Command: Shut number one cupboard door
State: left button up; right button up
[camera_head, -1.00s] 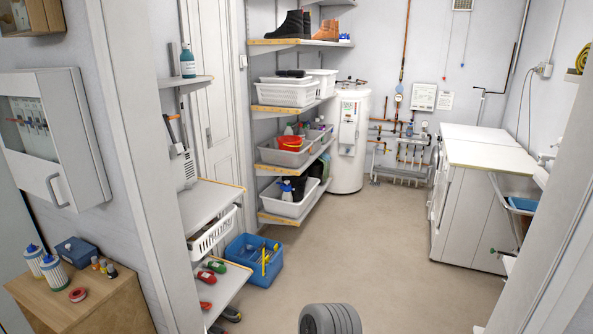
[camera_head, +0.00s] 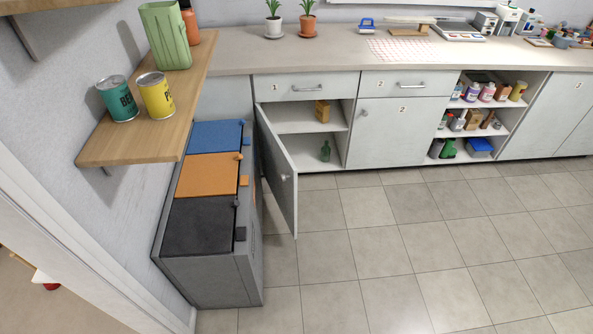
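The number one cupboard (camera_head: 300,120) stands under the counter at the left end, below a closed drawer (camera_head: 302,87) marked 1. Its grey door (camera_head: 277,170) is hinged at the left and stands wide open, swung out toward me. A round knob (camera_head: 284,177) shows on the door. Inside the cupboard are a small yellow-brown box (camera_head: 322,110) on the shelf and a green bottle (camera_head: 325,150) at the bottom. Neither of my grippers is in view.
A recycling bin unit with blue, orange and black lids (camera_head: 207,178) stands close left of the open door. A wooden wall shelf (camera_head: 150,110) with cans juts out above it. The tiled floor (camera_head: 400,240) to the right is clear. Cupboard two's door (camera_head: 397,132) is shut.

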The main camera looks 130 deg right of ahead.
aim_at(280, 172)
jog(key=z, duration=4.15)
jog(key=i, duration=0.5)
jog(key=k, duration=0.5)
jog(key=z, duration=0.9)
jog(key=i, duration=2.2)
jog(key=u, duration=3.1)
